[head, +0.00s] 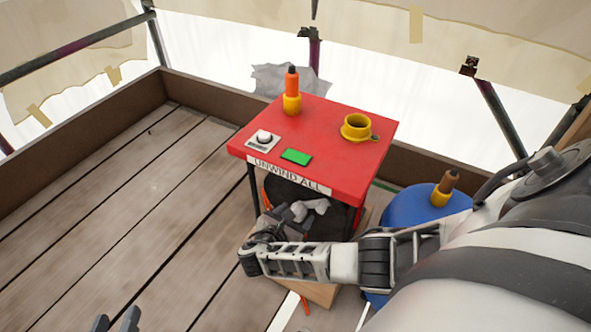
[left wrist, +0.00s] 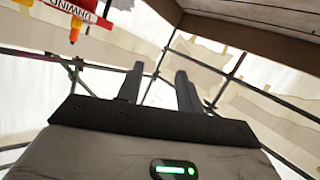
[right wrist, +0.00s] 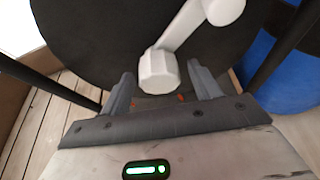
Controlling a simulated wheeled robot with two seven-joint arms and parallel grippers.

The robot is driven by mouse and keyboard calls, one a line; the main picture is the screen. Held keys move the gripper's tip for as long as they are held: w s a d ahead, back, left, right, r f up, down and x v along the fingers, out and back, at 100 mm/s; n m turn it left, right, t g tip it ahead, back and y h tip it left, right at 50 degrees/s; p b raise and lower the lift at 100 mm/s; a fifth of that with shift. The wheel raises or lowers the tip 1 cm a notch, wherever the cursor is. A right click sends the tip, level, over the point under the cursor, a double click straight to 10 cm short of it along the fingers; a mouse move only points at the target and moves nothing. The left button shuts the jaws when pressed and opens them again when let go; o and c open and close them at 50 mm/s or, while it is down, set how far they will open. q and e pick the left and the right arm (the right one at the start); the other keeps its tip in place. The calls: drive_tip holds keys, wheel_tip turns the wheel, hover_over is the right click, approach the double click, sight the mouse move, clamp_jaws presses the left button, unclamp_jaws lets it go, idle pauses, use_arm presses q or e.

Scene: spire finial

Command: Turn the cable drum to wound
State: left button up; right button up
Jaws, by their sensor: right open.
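The cable drum (head: 327,228) is a dark disc under the red-topped stand (head: 375,162); it also fills the upper right wrist view (right wrist: 90,40). A white crank on its face ends in a faceted knob (right wrist: 158,72); the crank (head: 316,205) shows partly in the head view. My right gripper (right wrist: 164,82) is open, with the knob between its fingertips in the picture; I cannot tell whether they touch it. My right forearm hides part of the drum in the head view. My left gripper (head: 116,318) is open and empty over the planks, away from the stand.
The stand top bears an orange-and-yellow piece (head: 292,92), a yellow cup (head: 356,127), a white button (head: 263,138) and a green panel (head: 296,157). Its label (head: 288,174) reads UNWIND ALL. A blue barrel (head: 410,208) stands right. Planks at left are clear.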

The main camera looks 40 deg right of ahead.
use_arm(q)
drive_tip(key=shift+s, duration=0.2)
use_arm(e)
clamp_jaws()
use_arm(q)
drive_tip(key=shift+f, duration=0.1)
drive_tip(key=shift+f, duration=0.1)
use_arm(e)
drive_tip(key=shift+n+g+p, duration=0.3)
drive_tip(key=shift+n, duration=0.1)
drive_tip(key=n+g+h, duration=0.1)
drive_tip(key=n, duration=0.1)
drive_tip(key=shift+n+g, duration=0.3)
drive_tip(key=shift+g, duration=0.1)
drive_tip(key=shift+n+g+b, duration=0.3)
drive_tip(key=shift+n+b, duration=0.05)
drive_tip(key=shift+n, duration=0.15)
use_arm(q)
drive_tip(key=shift+r, duration=0.35)
use_arm(e)
drive_tip(key=shift+h, duration=0.3)
